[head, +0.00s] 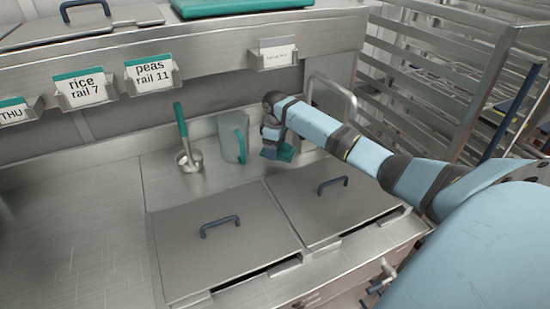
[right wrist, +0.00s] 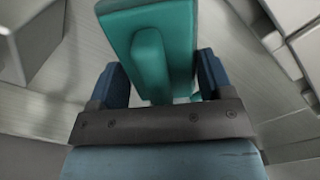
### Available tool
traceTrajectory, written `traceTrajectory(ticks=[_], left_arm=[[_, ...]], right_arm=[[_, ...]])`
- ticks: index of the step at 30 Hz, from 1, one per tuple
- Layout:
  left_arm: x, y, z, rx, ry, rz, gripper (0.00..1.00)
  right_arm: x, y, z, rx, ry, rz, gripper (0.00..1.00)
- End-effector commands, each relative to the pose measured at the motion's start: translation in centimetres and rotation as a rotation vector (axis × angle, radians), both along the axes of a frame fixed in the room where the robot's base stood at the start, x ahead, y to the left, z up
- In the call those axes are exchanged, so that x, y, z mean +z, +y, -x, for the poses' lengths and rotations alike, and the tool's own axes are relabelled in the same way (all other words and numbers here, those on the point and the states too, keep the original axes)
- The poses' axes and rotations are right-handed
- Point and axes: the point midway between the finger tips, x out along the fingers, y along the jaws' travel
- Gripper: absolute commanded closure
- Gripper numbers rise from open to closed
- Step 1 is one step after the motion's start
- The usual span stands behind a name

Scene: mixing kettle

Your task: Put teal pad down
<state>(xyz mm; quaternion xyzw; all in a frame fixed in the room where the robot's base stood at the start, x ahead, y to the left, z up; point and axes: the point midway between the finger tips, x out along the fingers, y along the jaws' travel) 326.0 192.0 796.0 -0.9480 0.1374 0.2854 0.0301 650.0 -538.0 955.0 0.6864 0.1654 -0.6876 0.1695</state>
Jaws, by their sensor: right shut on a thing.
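The teal pad (right wrist: 178,45) is a flat block with a raised ridge, and it fills the top middle of the right wrist view. My right gripper (right wrist: 160,85) is shut on the ridge, with one dark blue finger on each side. In the head view the teal pad (head: 286,153) shows as a small patch under my right gripper (head: 270,145), low over the back of the steel counter, just right of the jug. I cannot tell whether the pad touches the counter. My left gripper is not in view.
Two lidded wells (head: 225,250) with blue handles lie in front. The left counter (head: 70,235) is clear. A rack (head: 450,75) stands at right.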

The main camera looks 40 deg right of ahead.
Motion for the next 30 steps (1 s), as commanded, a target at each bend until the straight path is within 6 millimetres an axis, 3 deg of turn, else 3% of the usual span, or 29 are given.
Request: traceTrajectory(ticks=[11, 22, 23, 26, 30], left_arm=[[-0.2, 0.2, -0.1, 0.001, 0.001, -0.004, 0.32], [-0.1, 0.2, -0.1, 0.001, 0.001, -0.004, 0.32], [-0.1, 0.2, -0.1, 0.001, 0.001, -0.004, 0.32], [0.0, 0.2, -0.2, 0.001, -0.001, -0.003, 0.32], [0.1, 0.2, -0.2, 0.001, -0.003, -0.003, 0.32]], right_arm=[[-4.0, 0.1, 0.0, 0.0, 0.001, 0.0, 0.45], [-4.5, 0.1, 0.0, 0.0, 0.0, 0.0, 0.45], [-4.5, 0.1, 0.0, 0.0, -0.001, 0.0, 0.24], [-4.5, 0.1, 0.0, 0.0, -0.001, 0.0, 0.01], [-4.5, 0.1, 0.0, 0.0, -0.001, 0.0, 0.01]])
